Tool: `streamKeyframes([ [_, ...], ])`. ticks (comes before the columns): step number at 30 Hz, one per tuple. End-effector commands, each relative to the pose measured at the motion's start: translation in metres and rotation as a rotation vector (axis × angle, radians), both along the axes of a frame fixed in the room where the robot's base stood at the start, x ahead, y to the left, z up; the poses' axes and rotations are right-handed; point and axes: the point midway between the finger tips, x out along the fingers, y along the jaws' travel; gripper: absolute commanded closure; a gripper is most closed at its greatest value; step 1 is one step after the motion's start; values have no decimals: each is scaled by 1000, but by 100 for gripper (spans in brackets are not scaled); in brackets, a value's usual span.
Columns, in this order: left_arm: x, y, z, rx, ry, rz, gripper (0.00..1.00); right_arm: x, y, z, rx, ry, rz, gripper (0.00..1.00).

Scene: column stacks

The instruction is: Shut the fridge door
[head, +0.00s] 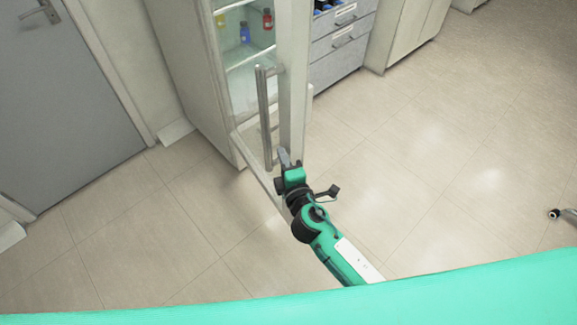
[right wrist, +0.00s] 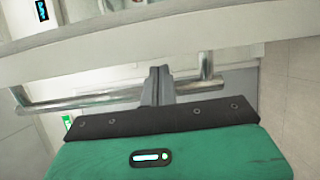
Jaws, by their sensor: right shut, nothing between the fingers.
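The fridge (head: 188,70) is a tall pale cabinet with glass shelves. Its glass door (head: 293,90) stands open, swung out toward me, with a vertical metal bar handle (head: 264,115). My right gripper (head: 284,157) is shut and empty at the lower end of the handle, close to the door frame. In the right wrist view its closed fingers (right wrist: 159,73) reach across the handle bar (right wrist: 85,102) toward the pale door frame (right wrist: 150,42). I cannot tell if they touch. My left gripper is not in view.
Small bottles, including a blue one (head: 245,33) and a red one (head: 267,18), stand on the fridge shelves. Grey drawers (head: 340,50) stand beyond the door. A grey room door (head: 60,110) is at the left. The tiled floor (head: 430,150) at the right is mostly clear.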

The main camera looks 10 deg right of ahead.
Motion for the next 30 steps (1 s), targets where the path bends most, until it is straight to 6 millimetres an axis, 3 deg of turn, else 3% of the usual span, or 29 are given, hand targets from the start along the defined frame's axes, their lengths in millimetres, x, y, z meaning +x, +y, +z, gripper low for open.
streamKeyframes([
  [6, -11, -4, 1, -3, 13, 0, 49, 18, 4, 0, 0, 1, -1, 100],
  [20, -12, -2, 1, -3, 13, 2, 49, 20, 3, -1, 0, 1, 1, 100],
  [26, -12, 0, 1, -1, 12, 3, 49, 25, -9, 0, -3, -1, 21, 100],
  [30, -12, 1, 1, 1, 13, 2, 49, 34, -29, 0, -7, -1, 54, 100],
])
